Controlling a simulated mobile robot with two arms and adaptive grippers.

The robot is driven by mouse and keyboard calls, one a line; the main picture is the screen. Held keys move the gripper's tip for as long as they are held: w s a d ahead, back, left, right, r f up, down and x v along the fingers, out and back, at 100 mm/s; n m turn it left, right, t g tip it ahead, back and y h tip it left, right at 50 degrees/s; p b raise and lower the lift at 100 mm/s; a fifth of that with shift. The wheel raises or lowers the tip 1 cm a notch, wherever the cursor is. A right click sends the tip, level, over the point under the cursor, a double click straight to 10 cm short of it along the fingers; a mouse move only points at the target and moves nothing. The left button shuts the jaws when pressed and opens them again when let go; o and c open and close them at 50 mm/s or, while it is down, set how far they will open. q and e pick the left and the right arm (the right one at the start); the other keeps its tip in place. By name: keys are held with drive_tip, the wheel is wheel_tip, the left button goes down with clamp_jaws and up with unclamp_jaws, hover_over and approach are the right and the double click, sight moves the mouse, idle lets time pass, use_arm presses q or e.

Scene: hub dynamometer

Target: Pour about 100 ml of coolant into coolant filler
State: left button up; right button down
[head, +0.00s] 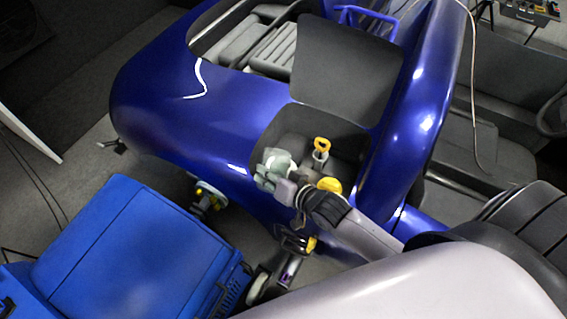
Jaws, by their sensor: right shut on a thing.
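My right gripper (283,187) is at the open front bay of the blue car, at the end of the pale arm coming from the lower right. It is shut on a small grey-green object (274,163). I cannot tell for sure whether this is the coolant container, nor whether liquid is flowing. A yellow ring handle (322,144) stands on a short grey tube just beyond the gripper. A yellow rounded part (329,184) shows beside the wrist. I cannot make out the coolant filler opening; the wrist and held object hide part of the bay. My left gripper is not in view.
The glossy blue car body (190,100) surrounds the dark bay (300,122). A blue boxy unit (125,250) stands at the lower left, near a hub with yellow parts (208,195). A black and yellow part (297,243) is below my wrist. Grey floor shows at the left.

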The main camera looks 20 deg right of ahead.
idle(0.7)
drive_tip(key=shift+s+a+f+n+t+b, duration=0.3)
drive_tip(key=shift+s+a+f+n+b, duration=0.1)
drive_tip(key=shift+f+b, duration=0.1)
drive_tip(key=s+a+f+n+t+b, duration=0.3)
drive_tip(key=a+f+n+t+b, duration=0.1)
drive_tip(key=b, duration=0.7)
drive_tip(key=shift+s+f+n+h, duration=0.4)
drive_tip(key=shift+f+n, duration=0.4)
drive_tip(key=shift+f, duration=0.05)
